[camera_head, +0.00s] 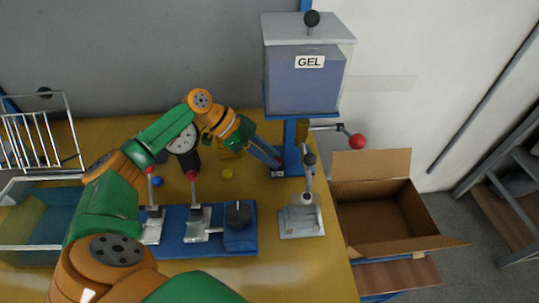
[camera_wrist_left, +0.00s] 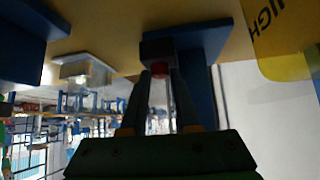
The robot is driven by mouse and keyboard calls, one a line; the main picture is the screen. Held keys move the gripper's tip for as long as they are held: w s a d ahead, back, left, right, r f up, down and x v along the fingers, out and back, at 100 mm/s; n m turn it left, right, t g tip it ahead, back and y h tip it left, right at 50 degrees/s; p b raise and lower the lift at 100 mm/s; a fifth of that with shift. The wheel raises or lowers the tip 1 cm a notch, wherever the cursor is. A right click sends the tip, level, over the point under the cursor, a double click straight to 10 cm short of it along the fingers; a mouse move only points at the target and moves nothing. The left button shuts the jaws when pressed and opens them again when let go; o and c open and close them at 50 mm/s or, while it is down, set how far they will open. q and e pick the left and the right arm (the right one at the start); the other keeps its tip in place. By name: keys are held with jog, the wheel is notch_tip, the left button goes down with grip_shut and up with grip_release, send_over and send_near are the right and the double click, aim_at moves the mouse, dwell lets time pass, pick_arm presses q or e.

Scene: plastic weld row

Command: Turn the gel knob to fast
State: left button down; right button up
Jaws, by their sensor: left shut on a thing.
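The gel dispenser (camera_head: 307,85) is a clear tank labelled GEL on a blue post at the back right of the yellow table. My left gripper (camera_head: 274,161) reaches down to the foot of this post, beside a small dark block (camera_head: 278,174). The fingers hide part of the knob. Its pointer and any slow or fast marks cannot be read. My right gripper is not in view.
A lever with a red ball (camera_head: 357,141) sticks out right of the post. A grey clamp (camera_head: 301,222) stands in front. A blue fixture (camera_head: 226,245) with toggle clamps lies below my arm. An open cardboard box (camera_head: 385,215) is right; a wire basket (camera_head: 40,125) is left.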

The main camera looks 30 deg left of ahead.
pick_arm(q)
jog(key=shift+s+f, duration=0.1)
jog(key=shift+f, duration=0.05)
jog(key=c, duration=0.7)
grip_release()
jog(key=shift+o, duration=0.2)
jog(key=shift+r, duration=0.35)
jog(key=s+d+r+b, duration=0.4)
jog(key=s+d+r, duration=0.3)
jog(key=s+r, duration=0.5)
jog(key=shift+r+b, duration=0.2)
jog(key=shift+b, duration=0.15)
